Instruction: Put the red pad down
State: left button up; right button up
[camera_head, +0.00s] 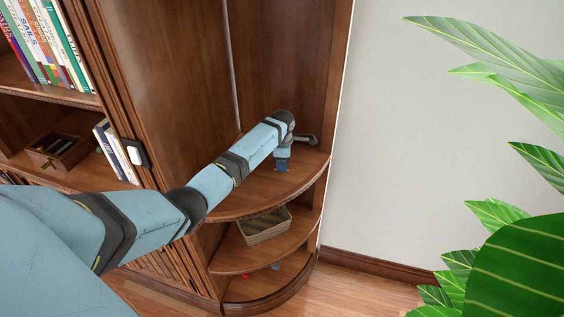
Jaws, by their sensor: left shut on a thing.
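My left arm reaches in from the left to the rounded corner shelf. My left gripper (282,165) points down just above the top board (248,201) of that shelf. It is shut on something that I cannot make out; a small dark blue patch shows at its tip. No red pad shows clearly in the gripper. A tiny red thing (245,275) lies on the lowest board of the corner shelf, too small to identify. My right gripper is not in view.
A woven basket (265,226) stands on the middle board. A small blue-grey thing (276,266) lies on the lowest board. A bookcase with books (45,45) and a wooden box (58,150) is at the left. A large leafy plant (525,265) fills the right.

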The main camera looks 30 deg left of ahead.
pick_arm(q)
jog(key=shift+f, duration=0.15)
jog(key=o, duration=0.9)
